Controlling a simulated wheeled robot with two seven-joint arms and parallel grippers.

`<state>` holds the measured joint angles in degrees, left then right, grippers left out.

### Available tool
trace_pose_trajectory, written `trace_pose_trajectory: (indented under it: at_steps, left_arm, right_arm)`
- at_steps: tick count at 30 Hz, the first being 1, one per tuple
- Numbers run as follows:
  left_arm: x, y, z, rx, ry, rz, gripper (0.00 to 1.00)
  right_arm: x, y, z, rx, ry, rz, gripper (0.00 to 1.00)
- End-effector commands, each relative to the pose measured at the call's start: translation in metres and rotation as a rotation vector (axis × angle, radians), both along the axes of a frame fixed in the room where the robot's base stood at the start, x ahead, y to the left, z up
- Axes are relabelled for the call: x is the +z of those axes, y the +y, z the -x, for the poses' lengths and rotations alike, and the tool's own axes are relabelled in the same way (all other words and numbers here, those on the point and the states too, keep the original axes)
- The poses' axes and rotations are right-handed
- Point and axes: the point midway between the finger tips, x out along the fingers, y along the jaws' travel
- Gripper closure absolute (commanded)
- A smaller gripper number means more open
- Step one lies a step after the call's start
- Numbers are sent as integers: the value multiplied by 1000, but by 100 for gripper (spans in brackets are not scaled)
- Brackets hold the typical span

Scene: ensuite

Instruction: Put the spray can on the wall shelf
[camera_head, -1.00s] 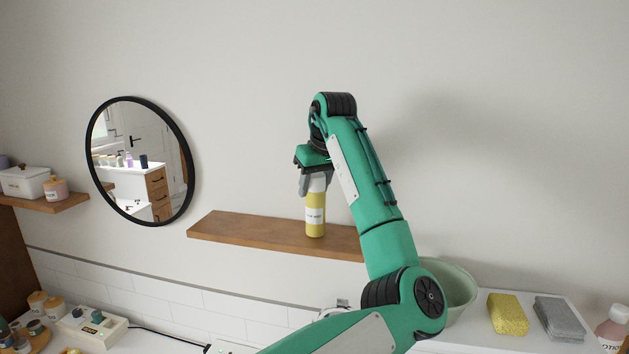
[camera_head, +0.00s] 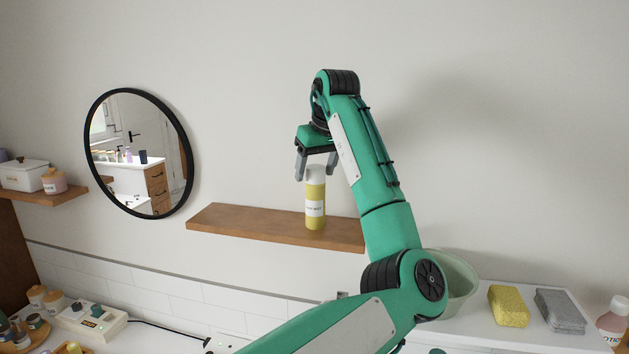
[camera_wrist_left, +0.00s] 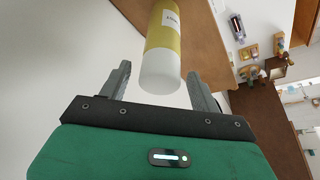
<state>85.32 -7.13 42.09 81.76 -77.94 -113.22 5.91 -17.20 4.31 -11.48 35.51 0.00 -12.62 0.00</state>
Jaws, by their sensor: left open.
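The spray can (camera_head: 315,205), yellow with a white cap and a white label, stands upright on the wooden wall shelf (camera_head: 250,222). It also shows in the left wrist view (camera_wrist_left: 163,45), its white cap towards the gripper. My left gripper (camera_head: 315,178) is open just above the can, its fingers apart from it. In the left wrist view the two grey fingers (camera_wrist_left: 160,88) are spread wide on either side of the cap's end. My right gripper is not in view.
A round black-framed mirror (camera_head: 138,152) hangs left of the shelf. Another shelf (camera_head: 48,195) at far left holds a white box and a jar. Below right, a green basin (camera_head: 458,285), yellow sponge (camera_head: 508,306) and grey cloth (camera_head: 560,311) sit on the counter. The shelf's left part is clear.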

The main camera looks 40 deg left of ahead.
Motion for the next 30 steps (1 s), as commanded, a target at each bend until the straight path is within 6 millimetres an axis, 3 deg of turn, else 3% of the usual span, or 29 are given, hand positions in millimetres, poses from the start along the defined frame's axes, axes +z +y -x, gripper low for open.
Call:
trace_pose_trajectory:
  at_steps: [4, 15, 21, 30]
  left_arm:
    - [22, -10, 3, -2, -4, -1, 36]
    - [71, -29, 8, -3, -2, 0, 36]
    - [85, -34, 10, -2, -1, 0, 36]
    - [88, -36, 10, -1, 0, 0, 36]
  right_arm:
    - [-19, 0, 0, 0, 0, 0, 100]
    - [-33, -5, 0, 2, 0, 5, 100]
    - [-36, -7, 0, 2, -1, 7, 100]
    - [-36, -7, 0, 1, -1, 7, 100]
